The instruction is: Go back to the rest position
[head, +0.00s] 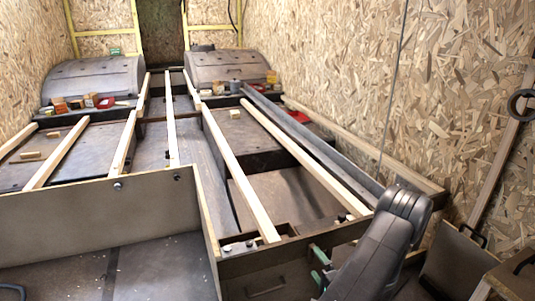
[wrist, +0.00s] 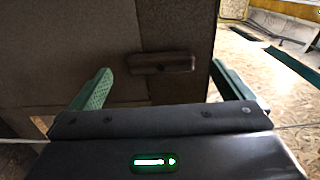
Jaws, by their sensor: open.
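My gripper (head: 320,267) is at the lower right of the head view, at the end of my dark arm. Its green fingers are beside the front of the wooden frame (head: 262,262), near a drawer-like panel with a handle. In the wrist view my gripper (wrist: 163,88) has its two green fingers spread wide apart, with nothing between them. A dark brown panel (wrist: 110,40) fills the view ahead, with a small handle (wrist: 162,62) on it. I cannot tell whether the fingers touch the panel.
Wooden slats (head: 240,175) run lengthwise over the frame. Two grey wheel arches, left (head: 92,80) and right (head: 230,67), stand at the back with small boxes before them. A chipboard wall (head: 330,60) bounds the right. Chipboard floor (wrist: 265,65) shows at right in the wrist view.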

